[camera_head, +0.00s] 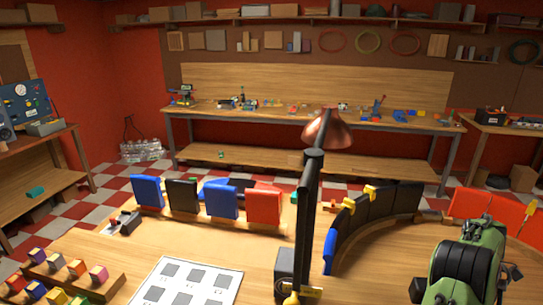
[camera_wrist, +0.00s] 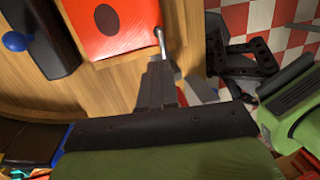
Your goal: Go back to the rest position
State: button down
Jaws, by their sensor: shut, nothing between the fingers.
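In the head view my green and black arm part (camera_head: 468,262) is at the lower right, in front of red panels (camera_head: 470,203). My fingers cannot be made out there.
A lamp (camera_head: 312,180) with a copper shade stands mid-table. Dark panels (camera_head: 375,212) curve beside it; blue, black and red panels (camera_head: 222,202) stand left. A white marked sheet (camera_head: 238,273) and a rack of coloured blocks (camera_head: 68,283) are in front. A workbench (camera_head: 310,163) runs behind.

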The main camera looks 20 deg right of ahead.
jog(key=w+a+r+m+t+b, duration=0.1)
jog(key=w+a+r+m+t, duration=0.2)
jog(key=a+r, duration=0.6)
jog(key=w+a+r+m+t+b, duration=0.1)
jog(key=w+a+r+m, duration=0.3)
jog(key=a, duration=0.8)
jog(key=s+a+r+m+t+b, duration=0.1)
jog(key=s+a+r, duration=0.15)
jog(key=a, duration=0.55)
jog(key=s+a+r+m+t+b, duration=0.1)
jog(key=s+a+t, duration=0.15)
jog(key=a, duration=0.55)
jog(key=s+a+f+m, duration=0.3)
jog(key=s+a+f, duration=0.1)
jog(key=s+a, duration=0.3)
jog(key=shift+s+t+b, duration=0.35)
jog(key=shift+s+b, duration=0.05)
jog(key=shift+s, duration=0.65)
jog(key=shift+d+m, duration=0.15)
jog(key=shift+m, duration=0.15)
